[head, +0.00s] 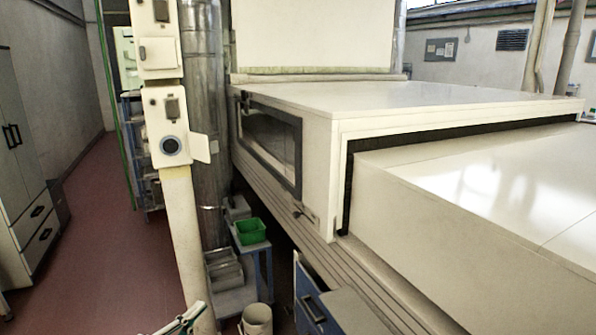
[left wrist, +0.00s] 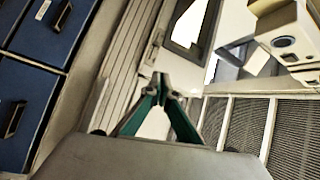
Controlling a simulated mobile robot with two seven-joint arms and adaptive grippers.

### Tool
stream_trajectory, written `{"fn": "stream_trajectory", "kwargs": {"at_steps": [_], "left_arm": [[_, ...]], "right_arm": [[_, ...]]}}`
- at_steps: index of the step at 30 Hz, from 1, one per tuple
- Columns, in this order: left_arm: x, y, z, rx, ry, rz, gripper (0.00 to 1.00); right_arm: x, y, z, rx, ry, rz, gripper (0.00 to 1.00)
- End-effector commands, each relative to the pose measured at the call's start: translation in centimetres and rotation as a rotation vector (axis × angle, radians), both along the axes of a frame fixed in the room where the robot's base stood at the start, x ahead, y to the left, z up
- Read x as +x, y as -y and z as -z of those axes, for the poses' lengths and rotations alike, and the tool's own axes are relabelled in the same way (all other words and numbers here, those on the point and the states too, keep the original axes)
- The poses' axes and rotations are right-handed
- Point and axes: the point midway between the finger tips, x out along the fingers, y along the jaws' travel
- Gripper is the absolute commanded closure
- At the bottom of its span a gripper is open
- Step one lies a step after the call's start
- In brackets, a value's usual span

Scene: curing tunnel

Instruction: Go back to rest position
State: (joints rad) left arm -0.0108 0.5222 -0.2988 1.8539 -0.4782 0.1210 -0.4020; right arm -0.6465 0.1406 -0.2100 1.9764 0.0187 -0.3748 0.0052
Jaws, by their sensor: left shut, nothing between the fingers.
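My left gripper (head: 192,316) shows at the bottom edge of the head view, in front of the foot of a pale post, with only its end in frame. In the left wrist view, its green and grey fingers (left wrist: 160,84) meet at the tips. They are shut and hold nothing. My right gripper is in neither view.
The large cream tunnel housing (head: 440,105) fills the right side. A pale post with a control box (head: 168,125) stands left of it. A green bin (head: 250,231), a white bucket (head: 257,319) and blue drawers (head: 309,300) are low down. The red floor (head: 100,240) at left is clear.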

Motion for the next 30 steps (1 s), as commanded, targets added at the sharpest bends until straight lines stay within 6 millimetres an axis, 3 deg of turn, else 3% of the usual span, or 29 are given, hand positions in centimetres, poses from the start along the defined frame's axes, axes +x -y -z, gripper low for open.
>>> {"fn": "stream_trajectory", "kwargs": {"at_steps": [1, 6, 9, 13, 15, 19, 30], "left_arm": [[-1.9, 0.3, 3.1, -0.099, -0.109, -0.036, 1.00], [-8.8, 0.8, 12.6, -0.401, -0.457, -0.180, 1.00], [-13.5, 1.2, 17.3, -0.555, -0.642, -0.272, 1.00], [-19.4, 1.9, 21.9, -0.714, -0.836, -0.382, 1.00], [-21.9, 2.3, 23.5, -0.776, -0.912, -0.429, 1.00], [-24.9, 2.7, 25.2, -0.844, -0.996, -0.484, 1.00], [-25.7, 2.9, 25.7, -0.865, -1.021, -0.500, 1.00]], "right_arm": [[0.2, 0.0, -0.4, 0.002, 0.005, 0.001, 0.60], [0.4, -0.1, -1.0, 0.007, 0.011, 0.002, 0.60], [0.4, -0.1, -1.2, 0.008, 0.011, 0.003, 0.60], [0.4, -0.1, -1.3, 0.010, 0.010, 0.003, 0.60], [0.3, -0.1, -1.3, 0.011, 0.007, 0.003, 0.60], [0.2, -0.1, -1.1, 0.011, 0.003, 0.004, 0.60], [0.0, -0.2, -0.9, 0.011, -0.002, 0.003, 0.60]]}}
